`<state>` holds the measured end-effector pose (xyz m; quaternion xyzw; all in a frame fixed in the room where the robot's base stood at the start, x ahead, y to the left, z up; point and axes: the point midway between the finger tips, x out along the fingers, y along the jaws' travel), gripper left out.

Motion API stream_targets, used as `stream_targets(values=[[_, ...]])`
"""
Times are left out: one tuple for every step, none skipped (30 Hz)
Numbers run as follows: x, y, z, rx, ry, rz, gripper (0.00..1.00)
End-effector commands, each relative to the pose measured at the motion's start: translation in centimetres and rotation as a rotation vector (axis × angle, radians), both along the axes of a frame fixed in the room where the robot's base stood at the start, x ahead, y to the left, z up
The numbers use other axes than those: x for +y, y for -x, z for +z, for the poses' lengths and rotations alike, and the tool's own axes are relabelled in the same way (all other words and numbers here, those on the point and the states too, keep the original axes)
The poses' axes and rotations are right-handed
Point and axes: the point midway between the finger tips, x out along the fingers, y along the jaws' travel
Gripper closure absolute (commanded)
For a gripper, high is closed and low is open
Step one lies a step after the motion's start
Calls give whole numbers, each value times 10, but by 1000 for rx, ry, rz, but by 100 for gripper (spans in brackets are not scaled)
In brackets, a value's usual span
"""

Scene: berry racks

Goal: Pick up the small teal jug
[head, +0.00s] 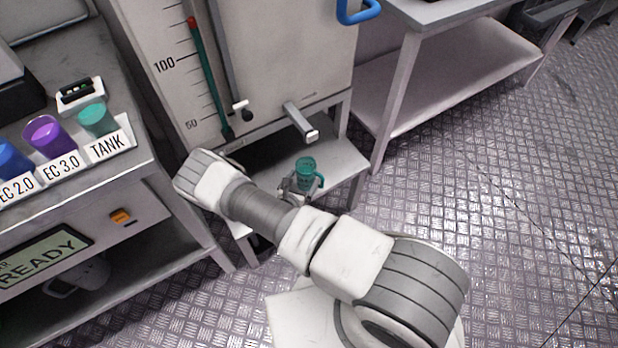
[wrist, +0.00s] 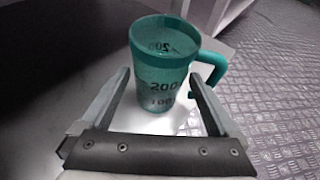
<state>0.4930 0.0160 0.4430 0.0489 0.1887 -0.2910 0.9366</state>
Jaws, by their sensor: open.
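The small teal jug (head: 305,172) stands upright on a low grey shelf (head: 340,160) below the tank's tap. In the wrist view the jug (wrist: 162,65) shows dark measuring marks, and its handle is on the right. My gripper (wrist: 158,85) is open, with one finger on each side of the jug's lower body. The right finger is close to the foot of the handle. I cannot tell whether either finger touches the jug. In the head view my gripper (head: 298,188) is partly hidden by my arm.
The tap (head: 301,122) juts out just above the jug from the tank (head: 270,60). On the left, a bench holds a blue cup (head: 12,160), a purple cup (head: 47,136) and a teal cup (head: 97,119). The floor (head: 500,210) on the right is clear.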

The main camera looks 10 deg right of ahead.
Motion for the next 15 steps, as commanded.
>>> stream_targets(values=[[-5, -6, -7, 0, 0, -2, 4], [-7, -10, -8, -1, -1, -3, 4], [-10, -13, -9, -2, -1, -3, 4], [-11, -15, -10, -2, -1, -2, 4], [-12, -17, -10, -2, -1, -2, 4], [-12, -18, -10, -2, -1, -2, 4], [-12, -18, -9, 0, 0, -1, 4], [-12, -18, -9, 0, 0, -1, 4], [-12, -17, -9, 0, 0, -1, 4], [-12, -17, -9, 0, 0, -1, 4], [-12, -17, -9, 0, 0, -1, 4], [-12, -17, -9, 0, 0, -1, 12], [-12, -17, -9, 0, 0, -1, 17], [-12, -17, -9, 0, 0, -1, 22], [-12, -17, -9, 0, 0, -1, 30]])
